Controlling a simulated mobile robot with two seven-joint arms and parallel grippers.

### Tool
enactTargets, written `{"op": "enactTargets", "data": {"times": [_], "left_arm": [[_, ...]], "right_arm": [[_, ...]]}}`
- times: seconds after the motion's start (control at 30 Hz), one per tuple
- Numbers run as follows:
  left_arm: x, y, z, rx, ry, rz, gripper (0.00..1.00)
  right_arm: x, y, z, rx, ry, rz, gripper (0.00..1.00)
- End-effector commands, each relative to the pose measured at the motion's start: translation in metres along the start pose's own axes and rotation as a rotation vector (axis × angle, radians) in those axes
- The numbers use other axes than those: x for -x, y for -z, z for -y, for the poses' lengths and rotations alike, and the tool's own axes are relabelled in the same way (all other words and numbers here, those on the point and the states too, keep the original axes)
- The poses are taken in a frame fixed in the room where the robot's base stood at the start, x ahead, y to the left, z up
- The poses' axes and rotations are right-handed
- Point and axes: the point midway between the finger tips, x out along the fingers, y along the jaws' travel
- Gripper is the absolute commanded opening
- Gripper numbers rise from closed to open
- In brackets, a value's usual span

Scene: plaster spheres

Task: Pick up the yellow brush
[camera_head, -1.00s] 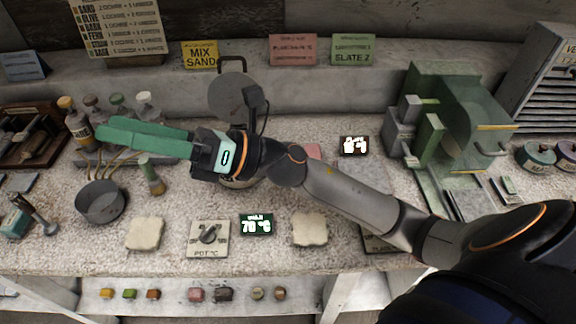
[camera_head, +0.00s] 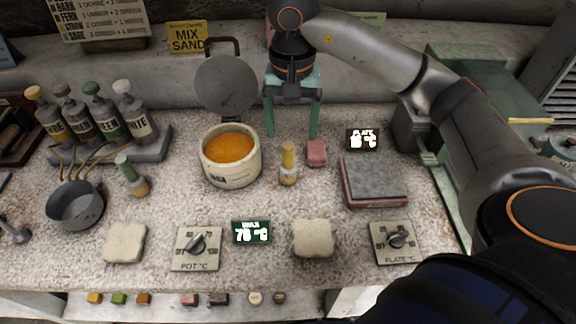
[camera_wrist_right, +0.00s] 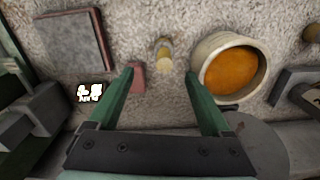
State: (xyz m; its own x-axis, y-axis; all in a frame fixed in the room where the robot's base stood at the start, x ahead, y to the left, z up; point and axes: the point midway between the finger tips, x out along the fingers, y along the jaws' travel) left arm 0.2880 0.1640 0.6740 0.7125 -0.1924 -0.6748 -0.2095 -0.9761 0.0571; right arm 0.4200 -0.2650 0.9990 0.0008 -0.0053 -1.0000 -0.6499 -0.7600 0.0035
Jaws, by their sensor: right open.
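The yellow brush (camera_head: 288,163) stands upright on the speckled counter, just right of the pot of orange liquid (camera_head: 231,158). In the right wrist view the brush (camera_wrist_right: 164,54) shows end-on, ahead of the fingertips and between their lines. My right gripper (camera_head: 292,132) points down, its two green fingers spread wide and empty, above and behind the brush. It also shows in the right wrist view (camera_wrist_right: 158,77). Neither finger appears to touch the brush. My left gripper is not in view.
A pink block (camera_head: 317,152) stands close to the right of the brush. A grey-topped plate (camera_head: 375,179) lies farther right. A beige sponge (camera_head: 313,239) lies in front. The pot's raised lid (camera_head: 226,86) is behind left. A green brush (camera_head: 132,176) stands at left.

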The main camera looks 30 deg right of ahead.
Motion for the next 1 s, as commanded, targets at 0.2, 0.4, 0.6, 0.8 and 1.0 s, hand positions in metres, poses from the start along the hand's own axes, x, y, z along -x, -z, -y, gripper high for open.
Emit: {"op": "enactTargets", "data": {"times": [0.2, 0.4, 0.6, 0.8, 1.0], "left_arm": [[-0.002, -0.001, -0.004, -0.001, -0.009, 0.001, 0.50], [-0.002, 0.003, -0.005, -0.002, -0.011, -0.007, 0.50], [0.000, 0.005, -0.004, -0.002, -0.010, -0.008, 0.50], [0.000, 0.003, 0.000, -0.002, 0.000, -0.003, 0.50], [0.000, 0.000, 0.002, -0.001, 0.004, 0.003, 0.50]], "right_arm": [[-0.040, -0.002, 0.000, 0.000, -0.003, 0.006, 0.83], [-0.062, -0.002, 0.001, 0.001, 0.000, 0.004, 0.83], [-0.080, -0.004, 0.003, 0.001, -0.001, 0.008, 0.83], [-0.109, -0.005, 0.006, 0.000, 0.000, 0.007, 0.83], [-0.117, -0.004, 0.007, 0.001, 0.003, 0.004, 0.83]]}}
